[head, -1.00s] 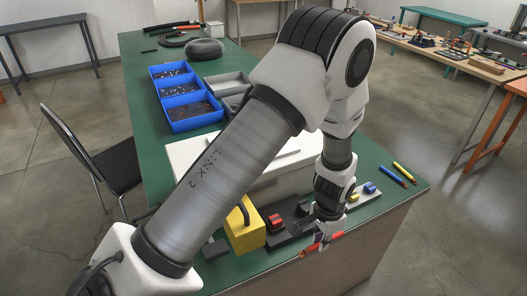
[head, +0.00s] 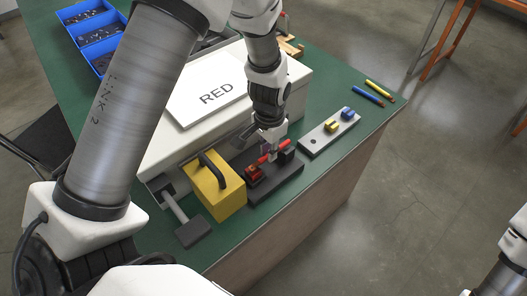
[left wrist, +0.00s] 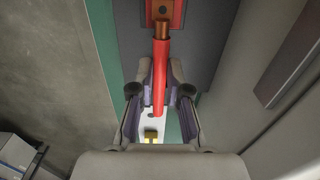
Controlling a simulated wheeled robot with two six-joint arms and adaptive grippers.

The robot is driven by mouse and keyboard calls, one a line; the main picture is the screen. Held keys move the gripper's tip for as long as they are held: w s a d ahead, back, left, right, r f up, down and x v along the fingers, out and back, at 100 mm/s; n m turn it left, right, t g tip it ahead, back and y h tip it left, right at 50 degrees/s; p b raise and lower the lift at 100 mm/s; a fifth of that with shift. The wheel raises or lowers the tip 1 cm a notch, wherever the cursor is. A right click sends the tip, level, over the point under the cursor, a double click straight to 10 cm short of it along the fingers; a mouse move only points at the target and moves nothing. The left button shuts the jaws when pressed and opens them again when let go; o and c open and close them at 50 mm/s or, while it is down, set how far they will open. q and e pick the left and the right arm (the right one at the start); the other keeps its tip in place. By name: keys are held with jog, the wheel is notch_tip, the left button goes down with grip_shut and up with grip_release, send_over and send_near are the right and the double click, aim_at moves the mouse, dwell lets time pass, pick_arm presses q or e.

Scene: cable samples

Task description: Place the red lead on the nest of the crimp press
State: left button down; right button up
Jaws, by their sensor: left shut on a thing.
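My left gripper (head: 268,152) is shut on the red lead (head: 284,144), just above the crimp press's dark base (head: 279,186). In the left wrist view the red lead (left wrist: 160,72) runs between the fingers (left wrist: 160,95), and its bare copper end reaches over the edge of a red block with a hole, seemingly the nest (left wrist: 178,12). In the head view this red nest (head: 253,174) sits on the base beside the yellow press body (head: 226,198) with its black handle. Whether the lead touches the nest I cannot tell. My right gripper is out of view.
A grey strip (head: 315,140) with a yellow and a blue piece lies right of the base. Blue and yellow leads (head: 368,95) lie near the right table edge. A white box with a RED sign (head: 205,102) stands behind. Blue bins (head: 85,17) are at far left.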

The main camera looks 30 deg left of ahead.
pick_arm(q)
jog(key=shift+w+f, duration=0.2)
jog(key=shift+f, duration=0.2)
jog(key=shift+a+f, duration=0.1)
jog(key=shift+f, duration=0.1)
jog(key=c, duration=1.1)
grip_release()
jog(key=shift+s, duration=0.1)
jog(key=shift+c, duration=0.2)
notch_tip(320, 180, up, 12)
jog(key=shift+r, duration=0.2)
